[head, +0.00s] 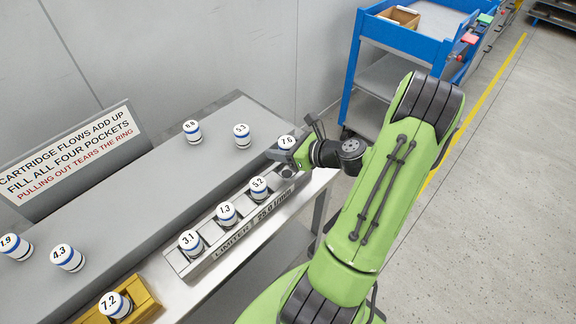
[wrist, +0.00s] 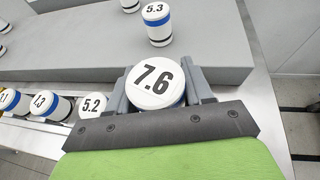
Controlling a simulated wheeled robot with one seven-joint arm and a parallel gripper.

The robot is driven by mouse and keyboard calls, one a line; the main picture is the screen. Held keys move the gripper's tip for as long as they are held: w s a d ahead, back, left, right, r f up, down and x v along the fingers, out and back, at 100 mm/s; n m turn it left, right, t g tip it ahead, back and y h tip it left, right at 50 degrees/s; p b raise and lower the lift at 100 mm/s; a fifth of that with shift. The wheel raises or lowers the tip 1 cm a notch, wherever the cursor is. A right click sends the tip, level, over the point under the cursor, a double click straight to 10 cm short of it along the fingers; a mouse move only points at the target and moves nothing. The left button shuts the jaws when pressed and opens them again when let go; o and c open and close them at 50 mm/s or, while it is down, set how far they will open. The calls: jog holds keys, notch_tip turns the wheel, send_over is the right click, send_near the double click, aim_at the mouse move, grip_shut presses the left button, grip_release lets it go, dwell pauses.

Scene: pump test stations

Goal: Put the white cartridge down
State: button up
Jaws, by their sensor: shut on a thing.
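A white cartridge marked 7.6 (head: 286,142) is between the fingers of my gripper (head: 293,147), which is shut on it. In the wrist view the 7.6 cartridge (wrist: 155,84) stands upright between the two grey fingers (wrist: 160,90). It is at the right end of the grey limiter rack (head: 237,246), next to the 5.2 cartridge (head: 259,187). The 1.3 (head: 227,212) and 3.1 (head: 191,242) cartridges stand in the rack further left. My gripper hides the 7.6 cartridge's lower part, so I cannot tell its height over the rack's end.
Cartridges 8.8 (head: 192,132), 5.3 (head: 242,135), 4.3 (head: 67,257) and 1.9 (head: 16,246) stand on the grey raised surface (head: 130,220). A yellow holder (head: 146,304) holds cartridge 7.2 (head: 115,304). A sign (head: 70,152) stands at left, a blue cart (head: 402,42) behind.

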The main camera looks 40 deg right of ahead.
jog(key=shift+f+b, duration=0.9)
jog(key=shift+f, duration=1.85)
jog(key=o, duration=1.1)
jog(key=shift+o, duration=0.2)
jog(key=shift+r, duration=0.1)
